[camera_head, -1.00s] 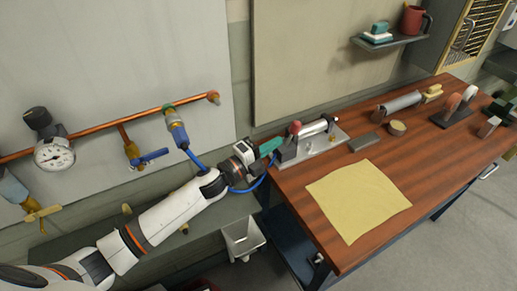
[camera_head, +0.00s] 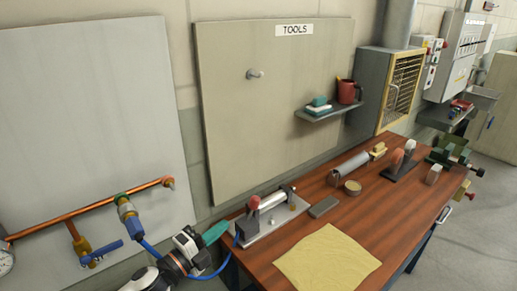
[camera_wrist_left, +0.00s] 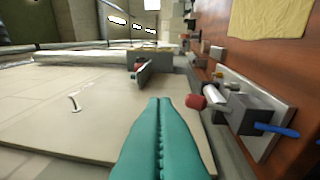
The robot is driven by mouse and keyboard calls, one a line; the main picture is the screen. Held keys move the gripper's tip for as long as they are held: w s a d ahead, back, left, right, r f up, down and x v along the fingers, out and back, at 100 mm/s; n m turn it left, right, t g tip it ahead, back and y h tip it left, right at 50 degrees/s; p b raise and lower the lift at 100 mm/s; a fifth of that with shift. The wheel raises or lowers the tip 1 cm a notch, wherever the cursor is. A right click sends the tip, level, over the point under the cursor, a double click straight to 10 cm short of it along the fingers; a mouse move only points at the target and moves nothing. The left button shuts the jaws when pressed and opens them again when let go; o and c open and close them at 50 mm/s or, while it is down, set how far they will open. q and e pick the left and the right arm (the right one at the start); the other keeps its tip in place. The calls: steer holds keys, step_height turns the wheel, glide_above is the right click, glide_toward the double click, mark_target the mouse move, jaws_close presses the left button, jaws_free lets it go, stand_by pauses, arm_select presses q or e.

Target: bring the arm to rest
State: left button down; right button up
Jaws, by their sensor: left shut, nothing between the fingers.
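My left gripper (camera_head: 217,232) comes in from the lower left in the head view, just left of the workbench's near left corner. Its teal fingers are shut with nothing between them. They also show in the left wrist view (camera_wrist_left: 160,135), pressed together along their whole length. The fingertips are close to the clamp fixture with a red knob (camera_head: 253,202), but the wrist view shows them apart from it. My right gripper is in neither view.
The wooden workbench (camera_head: 300,221) holds a yellow cloth (camera_head: 327,260), a grey block (camera_head: 323,207) and several tools. A blue hose (camera_head: 149,247) hangs from a copper pipe (camera_head: 100,208) beside my left arm.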

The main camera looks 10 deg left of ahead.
arm_select(q)
steer(key=s+a+f+n+g+y, duration=0.45)
steer(key=s+f+n+y, duration=0.65)
steer(key=n, duration=0.6)
steer(key=s+f+n+g, duration=0.3)
steer(key=s+g, duration=0.1)
steer(key=s, duration=0.5)
steer(key=s+f+n+g, duration=0.2)
steer(key=s+n+g, duration=0.15)
steer(key=s, duration=0.55)
step_height(320, 180, down, 27)
steer(key=s+m+g, duration=0.1)
steer(key=s+g, duration=0.1)
steer(key=s+a+f, duration=0.1)
steer(key=s+f, duration=0.6)
steer(key=s, duration=0.1)
steer(key=s+a+f, duration=0.2)
steer(key=s+f, duration=0.5)
steer(key=s, duration=0.1)
steer(key=shift+a+f+g, duration=0.25)
steer(key=shift+f+g, duration=0.1)
steer(key=shift+g, duration=0.05)
